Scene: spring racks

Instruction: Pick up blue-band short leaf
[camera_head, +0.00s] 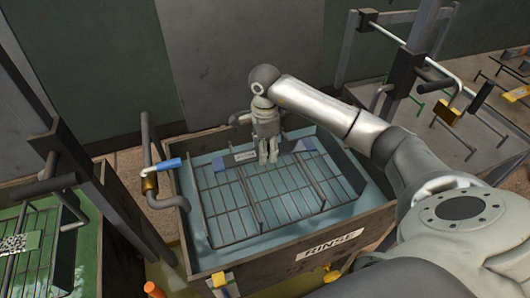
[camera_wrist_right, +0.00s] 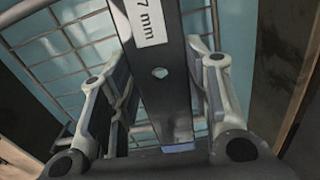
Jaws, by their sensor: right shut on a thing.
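A dark, flat leaf (camera_head: 289,147) with a white label lies across the wire rack in the rinse tank. In the right wrist view the leaf (camera_wrist_right: 160,100) runs between the fingers. It shows a "7 mm" label, a small hole and a bluish patch near the gripper's palm. My right gripper (camera_head: 268,160) points down and is shut on the leaf around its middle. It also shows in the right wrist view (camera_wrist_right: 160,85). The gripper hides part of the leaf in the head view. My left gripper is out of view.
The tank marked "RINSE" (camera_head: 333,245) holds bluish liquid and a wire rack (camera_head: 231,223) with raised bars. A pipe with a blue handle (camera_head: 170,164) stands at its left edge. A green tank is at left; a grey bench (camera_head: 475,160) with hooks and posts is at right.

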